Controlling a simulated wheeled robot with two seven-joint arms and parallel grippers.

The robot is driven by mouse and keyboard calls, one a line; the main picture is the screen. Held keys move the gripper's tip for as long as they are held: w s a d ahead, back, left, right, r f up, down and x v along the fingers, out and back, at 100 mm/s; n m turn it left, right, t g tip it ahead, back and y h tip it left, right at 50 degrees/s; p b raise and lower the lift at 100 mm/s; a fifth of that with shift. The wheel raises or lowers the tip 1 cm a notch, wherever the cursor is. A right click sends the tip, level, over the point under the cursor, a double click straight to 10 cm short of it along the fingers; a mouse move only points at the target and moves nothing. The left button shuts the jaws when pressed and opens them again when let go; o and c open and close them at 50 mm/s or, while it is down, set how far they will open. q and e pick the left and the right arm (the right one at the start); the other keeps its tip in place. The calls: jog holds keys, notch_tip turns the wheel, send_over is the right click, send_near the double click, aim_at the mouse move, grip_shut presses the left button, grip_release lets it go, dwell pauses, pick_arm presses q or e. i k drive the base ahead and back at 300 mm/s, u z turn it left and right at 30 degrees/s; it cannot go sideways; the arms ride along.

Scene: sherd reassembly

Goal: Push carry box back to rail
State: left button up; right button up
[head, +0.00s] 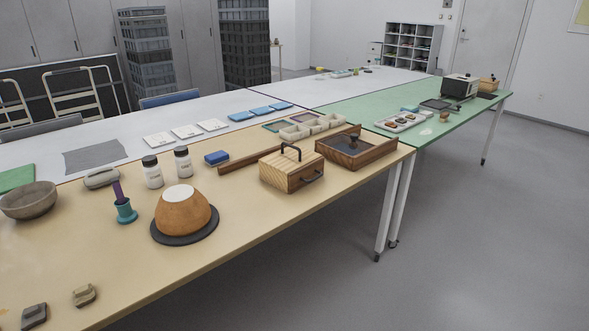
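The carry box (283,178) is a light wooden box with a black top handle and another black handle on its front side. It stands upright on the tan table, near the front edge. The rail (238,162) is a long, low brown wooden bar running diagonally behind the box. The box hides part of the rail's middle, so I cannot tell whether they touch or a gap lies between them. Neither of my grippers shows in the head view.
A wooden tray (376,155) with a dark round item stands right of the box. The table front between bowl and box is clear.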

aim_at(274, 168)
jog(key=u, duration=0.2)
jog(key=k, duration=0.35)
jog(key=z, duration=1)
jog(key=i, duration=0.9)
jog(key=u, duration=0.75)
jog(key=i, duration=0.7)
jog(key=u, duration=0.7)
